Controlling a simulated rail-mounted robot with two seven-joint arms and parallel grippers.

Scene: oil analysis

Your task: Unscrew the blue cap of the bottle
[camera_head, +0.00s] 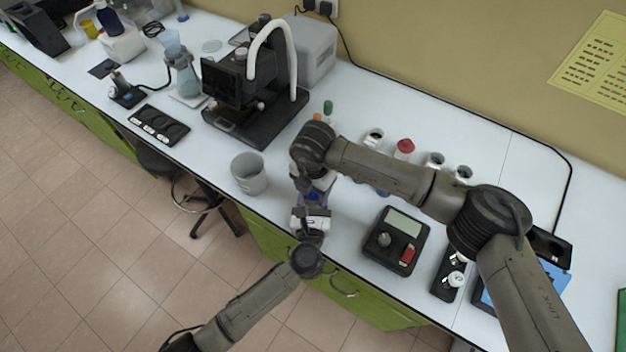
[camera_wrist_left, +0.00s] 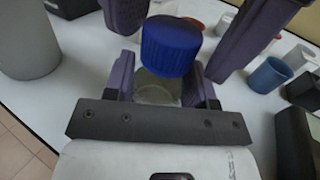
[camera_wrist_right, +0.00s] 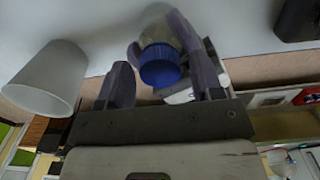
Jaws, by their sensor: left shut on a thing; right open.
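The blue cap (camera_wrist_left: 170,45) sits on the clear bottle (camera_wrist_left: 155,88) in the left wrist view. My left gripper (camera_head: 312,210) is shut on the bottle's body, one purple finger on each side below the cap. My right gripper (camera_wrist_right: 162,82) is open, with its fingers on either side of the cap and a visible gap. The cap also shows in the right wrist view (camera_wrist_right: 160,67), with the bottle's body behind it. In the head view the two grippers meet at the bench's front edge, and the arms largely hide the bottle.
A grey beaker (camera_head: 249,173) stands just left of the grippers. A black device with a screen (camera_head: 397,240) lies to their right. Several small containers, one with a red lid (camera_head: 404,148), stand behind my right arm. A microscope-like instrument (camera_head: 255,85) stands behind the beaker.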

